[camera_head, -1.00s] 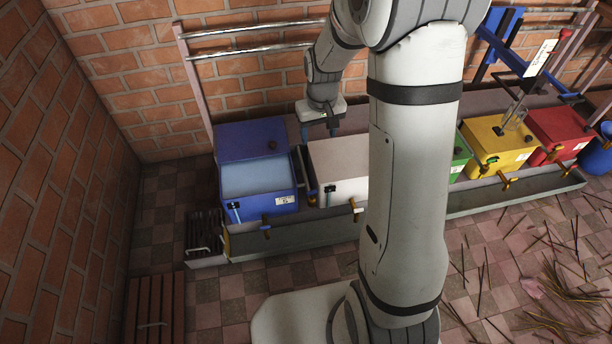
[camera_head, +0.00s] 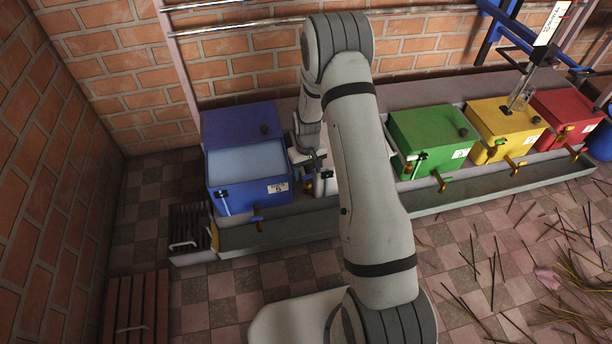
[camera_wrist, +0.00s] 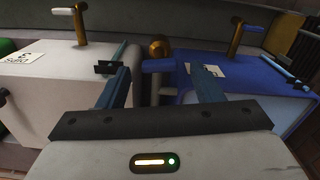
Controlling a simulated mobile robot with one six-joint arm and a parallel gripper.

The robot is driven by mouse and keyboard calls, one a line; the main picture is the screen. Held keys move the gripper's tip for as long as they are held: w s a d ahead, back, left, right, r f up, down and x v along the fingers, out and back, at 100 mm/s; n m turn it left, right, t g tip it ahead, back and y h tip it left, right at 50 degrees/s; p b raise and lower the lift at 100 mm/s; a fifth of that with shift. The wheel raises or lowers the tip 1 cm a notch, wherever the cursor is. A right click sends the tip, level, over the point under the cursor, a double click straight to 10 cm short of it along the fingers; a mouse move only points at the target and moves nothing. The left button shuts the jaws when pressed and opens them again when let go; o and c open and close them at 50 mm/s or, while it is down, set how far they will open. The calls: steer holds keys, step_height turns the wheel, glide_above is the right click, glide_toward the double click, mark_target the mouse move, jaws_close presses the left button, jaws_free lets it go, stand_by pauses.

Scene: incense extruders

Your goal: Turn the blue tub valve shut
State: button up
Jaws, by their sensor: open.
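The blue tub (camera_head: 247,193) stands at the left end of the row, its lid raised and pale blue liquid inside. In the wrist view the blue tub (camera_wrist: 270,98) is at right. A brass knob (camera_wrist: 158,47) with a blue bar (camera_wrist: 158,65) sits in the gap beside it; this appears to be its side valve. A brass tap with a blue handle (camera_wrist: 236,38) also stands at its front. My gripper (camera_wrist: 160,82) is open and empty, its fingers spread below the knob, apart from it. In the head view my gripper (camera_head: 308,165) is partly hidden by my arm.
The white tub (camera_wrist: 50,85) is close on the left. Green (camera_head: 430,130), yellow (camera_head: 500,125) and red (camera_head: 567,112) tubs stand further right. A grey trough (camera_head: 290,232) runs along the front. Sticks (camera_head: 490,275) lie on the floor at right.

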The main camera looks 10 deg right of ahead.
mark_target(307, 175)
steer(key=shift+f, duration=0.7)
steer(key=c, duration=1)
steer(key=shift+m+p, duration=0.3)
steer(key=shift+m, duration=0.8)
steer(key=o, duration=1)
step_height(307, 175, up, 8)
steer(key=p, duration=0.2)
steer(key=shift+f+p, duration=0.1)
steer(key=shift+p, duration=0.3)
